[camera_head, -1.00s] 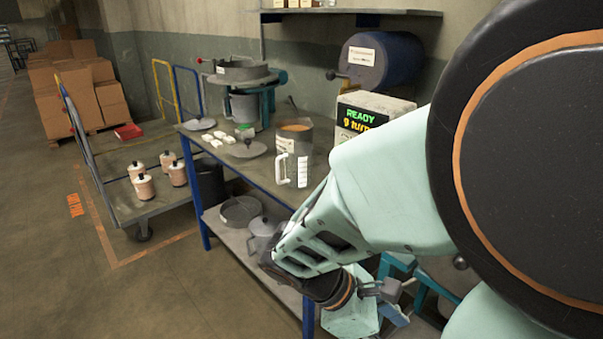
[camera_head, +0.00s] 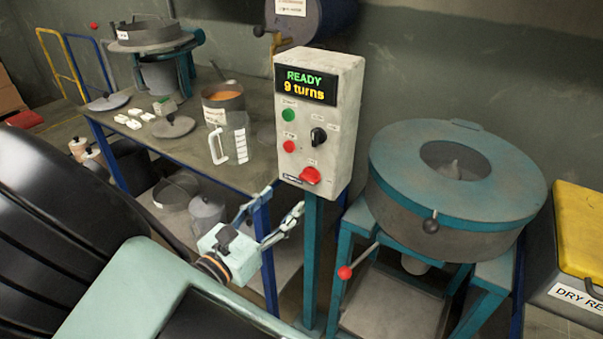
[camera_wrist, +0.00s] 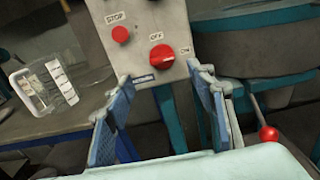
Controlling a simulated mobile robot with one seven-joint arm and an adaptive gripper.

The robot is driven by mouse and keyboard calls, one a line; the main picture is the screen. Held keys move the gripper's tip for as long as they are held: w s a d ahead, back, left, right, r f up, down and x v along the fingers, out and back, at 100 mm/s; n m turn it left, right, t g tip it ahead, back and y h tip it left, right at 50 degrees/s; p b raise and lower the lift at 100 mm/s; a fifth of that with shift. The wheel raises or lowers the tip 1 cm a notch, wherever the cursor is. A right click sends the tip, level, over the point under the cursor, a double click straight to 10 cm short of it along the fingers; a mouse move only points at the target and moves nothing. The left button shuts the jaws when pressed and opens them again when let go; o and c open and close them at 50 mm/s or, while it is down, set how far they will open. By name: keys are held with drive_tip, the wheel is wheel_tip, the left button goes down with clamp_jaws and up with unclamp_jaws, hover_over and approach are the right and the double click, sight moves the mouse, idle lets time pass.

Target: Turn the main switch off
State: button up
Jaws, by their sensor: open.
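The main switch is a red rotary knob (camera_head: 310,175) low on the front of a grey control box (camera_head: 345,75). In the wrist view the knob (camera_wrist: 162,57) has an OFF label above it and an ON label at its right. Its grip appears to point right, toward ON. My gripper (camera_head: 287,200) is open and empty, just below and left of the knob in the head view. In the wrist view the fingers (camera_wrist: 160,85) stand apart, with the knob ahead and above, between their directions. No contact shows.
The box display reads "READY 9 turns". A red STOP button (camera_wrist: 120,34), green button (camera_head: 288,115) and black selector (camera_head: 318,136) are close by. A blue-rimmed round machine (camera_head: 460,170) with a red-ended lever (camera_head: 345,272) stands right. A workbench (camera_head: 190,150) is left.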

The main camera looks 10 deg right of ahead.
sight(306, 179)
drive_tip(key=b+x, duration=0.1)
drive_tip(key=x, duration=0.8)
drive_tip(key=shift+w+d+f, duration=0.1)
drive_tip(key=shift+w+d, duration=0.05)
drive_tip(key=shift+d, duration=0.2)
drive_tip(key=c, duration=1.2)
drive_tip(key=shift+o, duration=0.2)
